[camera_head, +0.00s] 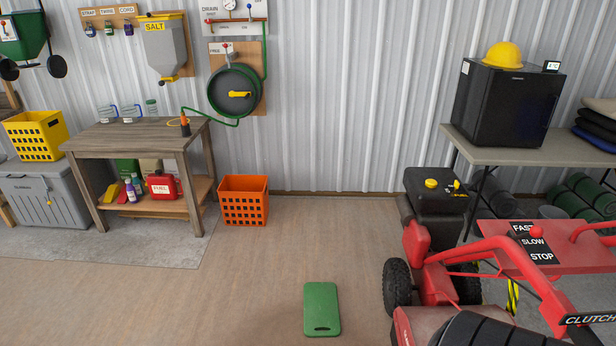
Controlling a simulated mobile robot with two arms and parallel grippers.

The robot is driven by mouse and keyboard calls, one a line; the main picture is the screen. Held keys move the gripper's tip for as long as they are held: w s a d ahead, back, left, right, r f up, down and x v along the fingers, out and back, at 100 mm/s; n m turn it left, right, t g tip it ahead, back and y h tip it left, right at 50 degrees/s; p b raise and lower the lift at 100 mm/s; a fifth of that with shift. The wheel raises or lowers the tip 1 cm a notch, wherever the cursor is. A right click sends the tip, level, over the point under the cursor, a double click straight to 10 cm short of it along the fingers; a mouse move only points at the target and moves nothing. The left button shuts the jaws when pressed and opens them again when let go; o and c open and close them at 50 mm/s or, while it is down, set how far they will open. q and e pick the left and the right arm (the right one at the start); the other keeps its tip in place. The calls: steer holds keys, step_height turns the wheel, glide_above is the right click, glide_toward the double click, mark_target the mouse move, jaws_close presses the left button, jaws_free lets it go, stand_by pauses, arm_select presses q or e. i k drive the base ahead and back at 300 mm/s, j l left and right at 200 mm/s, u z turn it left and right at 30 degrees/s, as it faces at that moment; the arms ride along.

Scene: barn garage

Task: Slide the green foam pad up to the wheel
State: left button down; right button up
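The green foam pad (321,308) lies flat on the floor near the bottom middle of the head view, with a slot-shaped handle hole at its near end. A black knobbly wheel (398,288) of the red machine (436,282) stands to the right of the pad. A strip of bare floor separates the pad from the wheel. Part of a second wheel (468,284) shows behind the red body. Neither of my grippers is in the head view.
An orange crate (243,201) stands by the wall, right of a wooden workbench (137,138). A grey table (540,150) with a black mini fridge (507,104) stands behind the machine. The floor left of and beyond the pad is clear. Red handlebars (540,262) reach across the lower right.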

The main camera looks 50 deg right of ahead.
mark_target(321, 309)
steer(key=i+l+z, duration=0.25)
steer(key=i, duration=0.3)
steer(key=i+z, duration=0.25)
steer(key=i, duration=0.3)
steer(key=i+j+z, duration=0.15)
steer(key=i+z, duration=0.3)
steer(key=i+j+z, duration=0.25)
steer(key=i+z, duration=0.2)
